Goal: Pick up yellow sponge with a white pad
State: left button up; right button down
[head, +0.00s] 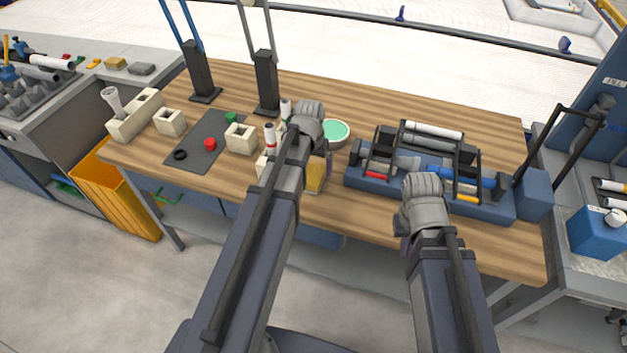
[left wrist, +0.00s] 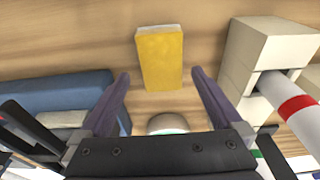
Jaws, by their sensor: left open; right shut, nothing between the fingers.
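The yellow sponge (head: 315,179) lies on the wooden table, partly hidden behind my left arm in the head view. In the left wrist view the sponge (left wrist: 160,62) shows its yellow face, with a pale pad along its far edge. My left gripper (head: 318,164) is over the table beside the sponge, its fingers mostly hidden by the arm in the head view. In the left wrist view this gripper (left wrist: 161,77) is open and empty, and the sponge lies ahead between the lines of its two fingers. My right gripper (head: 408,240) is shut and empty near the table's front edge.
A blue rack (head: 360,184) holding pipes stands right of the sponge. Cream blocks (head: 240,138) with red-banded white pipes stand to the left. A round green-topped dish (head: 336,131) lies behind. A dark mat (head: 190,157) with small parts lies further left.

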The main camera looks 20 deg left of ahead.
aim_at(314, 174)
pick_arm(q)
jog(key=f+b, duration=0.2)
jog(key=f, duration=0.1)
jog(key=f+b, duration=0.1)
jog(key=b, duration=0.1)
jog(key=shift+w+a+f, duration=0.1)
jog(key=shift+w+f, duration=0.15)
jog(key=shift+f, duration=0.15)
jog(key=shift+r, duration=0.1)
jog(key=shift+c, duration=0.2)
jog(key=c, duration=1.2)
jog(key=shift+r, duration=0.15)
jog(key=shift+c, duration=0.2)
notch_tip(314, 174, up, 10)
jog(key=p, duration=1)
